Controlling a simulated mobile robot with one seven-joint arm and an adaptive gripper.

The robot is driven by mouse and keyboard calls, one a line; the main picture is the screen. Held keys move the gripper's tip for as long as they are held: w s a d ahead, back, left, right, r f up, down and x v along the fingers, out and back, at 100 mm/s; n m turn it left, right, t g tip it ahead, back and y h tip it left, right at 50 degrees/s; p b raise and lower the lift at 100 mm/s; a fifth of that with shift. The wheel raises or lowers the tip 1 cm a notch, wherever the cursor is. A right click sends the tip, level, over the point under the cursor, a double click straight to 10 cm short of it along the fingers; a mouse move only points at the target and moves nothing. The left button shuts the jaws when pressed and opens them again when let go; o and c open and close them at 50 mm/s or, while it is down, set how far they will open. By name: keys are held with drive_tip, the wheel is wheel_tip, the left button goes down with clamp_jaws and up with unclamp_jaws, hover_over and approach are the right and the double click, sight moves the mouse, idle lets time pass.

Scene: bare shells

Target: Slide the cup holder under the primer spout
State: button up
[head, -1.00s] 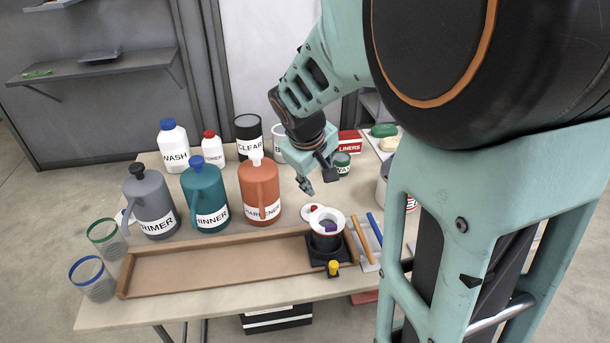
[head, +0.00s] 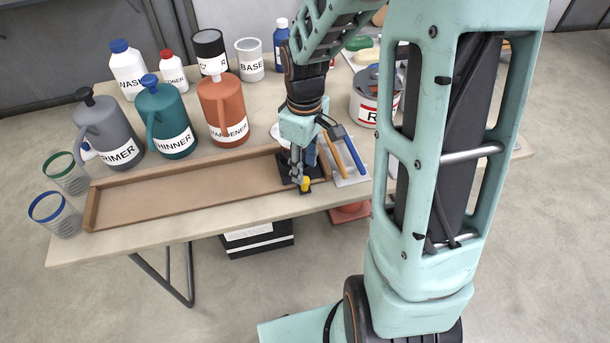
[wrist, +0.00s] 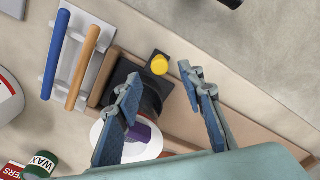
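The cup holder (head: 284,172) is a black base with a yellow knob (head: 305,184), at the right end of a long wooden tray (head: 170,199). The grey PRIMER jug (head: 108,135) stands behind the tray's left end.
A teal THINNER jug (head: 165,122) and an orange HARDENER jug (head: 222,110) stand behind the tray. Two clear cups, green-rimmed (head: 68,176) and blue-rimmed (head: 58,218), stand left of it. Handled tools (wrist: 80,68) lie beside the holder. The tray is empty left of the holder.

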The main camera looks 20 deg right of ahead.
sight(305, 179)
drive_tip(key=shift+f, duration=2.15)
drive_tip(key=shift+c, duration=0.4)
clamp_jaws()
